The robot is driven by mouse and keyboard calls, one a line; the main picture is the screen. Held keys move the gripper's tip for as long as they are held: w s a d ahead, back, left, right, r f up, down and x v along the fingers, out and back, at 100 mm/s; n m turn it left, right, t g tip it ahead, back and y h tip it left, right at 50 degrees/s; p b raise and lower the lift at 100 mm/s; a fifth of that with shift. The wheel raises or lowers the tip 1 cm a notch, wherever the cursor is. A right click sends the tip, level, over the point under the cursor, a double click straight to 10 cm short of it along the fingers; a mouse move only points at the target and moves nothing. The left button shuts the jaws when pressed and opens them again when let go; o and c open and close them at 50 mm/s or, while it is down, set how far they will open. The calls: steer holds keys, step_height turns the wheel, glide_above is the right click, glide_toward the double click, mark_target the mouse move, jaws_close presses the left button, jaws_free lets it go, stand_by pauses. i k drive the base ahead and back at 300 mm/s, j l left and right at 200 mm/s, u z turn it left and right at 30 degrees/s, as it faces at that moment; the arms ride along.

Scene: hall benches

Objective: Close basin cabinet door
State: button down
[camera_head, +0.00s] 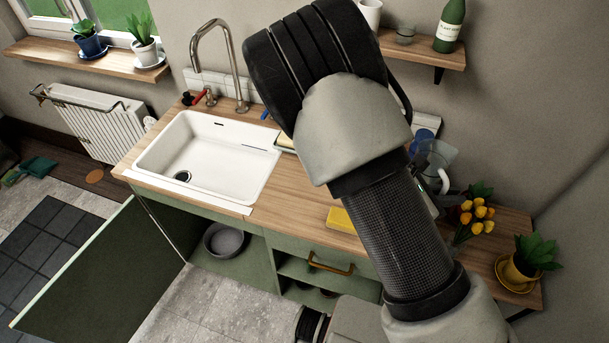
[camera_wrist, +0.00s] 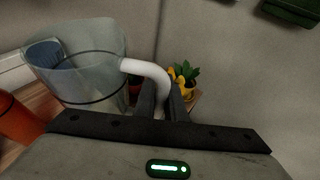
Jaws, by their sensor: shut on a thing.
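The green basin cabinet door (camera_head: 95,275) stands wide open at the lower left. It swings out from the cabinet (camera_head: 170,218) under the white basin (camera_head: 190,172), and the inside is exposed. My gripper (camera_wrist: 168,105) is far from the door, at the right part of the worktop. Its fingers are shut on the white handle of a clear pitcher (camera_wrist: 85,75). The pitcher also shows in the head view (camera_head: 436,160), partly hidden by my arm.
A grey bowl (camera_head: 224,241) sits inside the cabinet. A brass handle (camera_head: 330,264) is on the drawer front to the right. A yellow sponge (camera_head: 341,220), yellow tulips (camera_head: 474,214) and a potted plant (camera_head: 530,262) stand on the wooden worktop (camera_head: 290,200). A radiator (camera_head: 100,122) is at left.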

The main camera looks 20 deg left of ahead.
mark_target(105, 292)
steer(key=k+z, duration=0.1)
steer(key=k, duration=0.5)
steer(key=z, duration=1.4)
steer(key=k+j+z, duration=0.4)
steer(key=k, duration=0.2)
steer(key=k+j, duration=0.2)
steer(key=k, duration=0.2)
steer(key=k+j, duration=0.15)
steer(key=k, duration=1.2)
steer(key=k+j, duration=0.1)
steer(key=k, duration=0.8)
steer(key=k+u, duration=0.1)
steer(key=k, duration=0.75)
steer(key=k+u, duration=0.15)
steer(key=u, duration=1.15)
